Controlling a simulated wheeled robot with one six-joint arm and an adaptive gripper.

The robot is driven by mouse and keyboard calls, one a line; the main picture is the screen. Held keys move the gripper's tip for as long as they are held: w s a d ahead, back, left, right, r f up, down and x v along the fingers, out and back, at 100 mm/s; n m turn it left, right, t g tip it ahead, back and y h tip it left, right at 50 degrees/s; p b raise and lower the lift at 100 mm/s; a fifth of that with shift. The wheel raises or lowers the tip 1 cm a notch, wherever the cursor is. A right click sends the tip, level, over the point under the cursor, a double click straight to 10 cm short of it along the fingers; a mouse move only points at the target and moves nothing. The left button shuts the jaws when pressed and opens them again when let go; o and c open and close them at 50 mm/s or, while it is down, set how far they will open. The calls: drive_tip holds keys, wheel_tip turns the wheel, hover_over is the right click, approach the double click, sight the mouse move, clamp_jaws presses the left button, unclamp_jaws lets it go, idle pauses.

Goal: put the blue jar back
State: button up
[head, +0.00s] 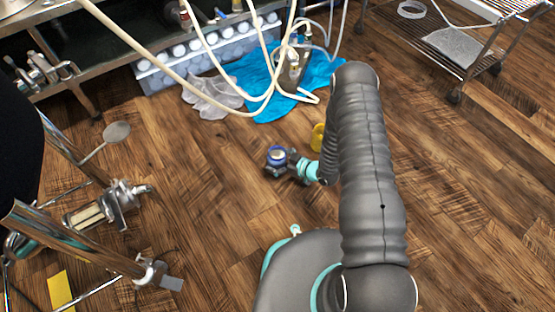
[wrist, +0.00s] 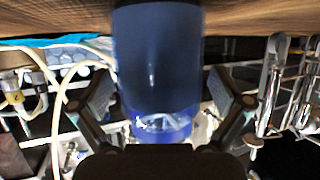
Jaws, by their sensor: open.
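The blue jar (head: 276,152) shows in the head view at the end of my arm, over or on the wood floor, with a pale round top. My gripper (head: 279,166) is around it. In the wrist view the blue jar (wrist: 157,65) fills the middle, between the two spread fingers of my gripper (wrist: 162,100). Gaps show between the fingers and the jar's sides, so the jaws are open. The picture there is upside down, with the floor at the top.
A yellow object (head: 318,137) stands close right of the jar, partly behind my arm. Blue cloth (head: 268,88), hoses and a white bottle rack (head: 215,52) lie behind. A metal stand (head: 75,145) is at left, a wire cart (head: 460,45) at back right. Floor between is clear.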

drive_tip(key=p+v, duration=0.1)
drive_tip(key=v, duration=1.1)
drive_tip(key=w+d+r+h, duration=0.65)
drive_tip(key=w+r, duration=0.25)
drive_tip(key=r, duration=0.4)
drive_tip(key=s+d+r+m+t+h, duration=0.1)
drive_tip(key=d+r+m+h, duration=0.15)
drive_tip(key=r, duration=0.65)
drive_tip(key=d+r+m+h, duration=0.2)
drive_tip(key=d+r, duration=0.1)
drive_tip(key=r, duration=0.6)
drive_tip(key=s+r+m+g+h, duration=0.15)
drive_tip(key=s+r+m, duration=0.25)
drive_tip(key=s+r, duration=0.9)
drive_tip(key=s+a+r+m, duration=0.1)
drive_tip(key=s+a+r, duration=0.1)
drive_tip(key=s, duration=0.6)
drive_tip(key=s+a+r+m+g+y, duration=0.1)
drive_tip(key=s+a+r+m, duration=0.1)
drive_tip(key=s, duration=0.7)
drive_tip(key=shift+a+r, duration=0.35)
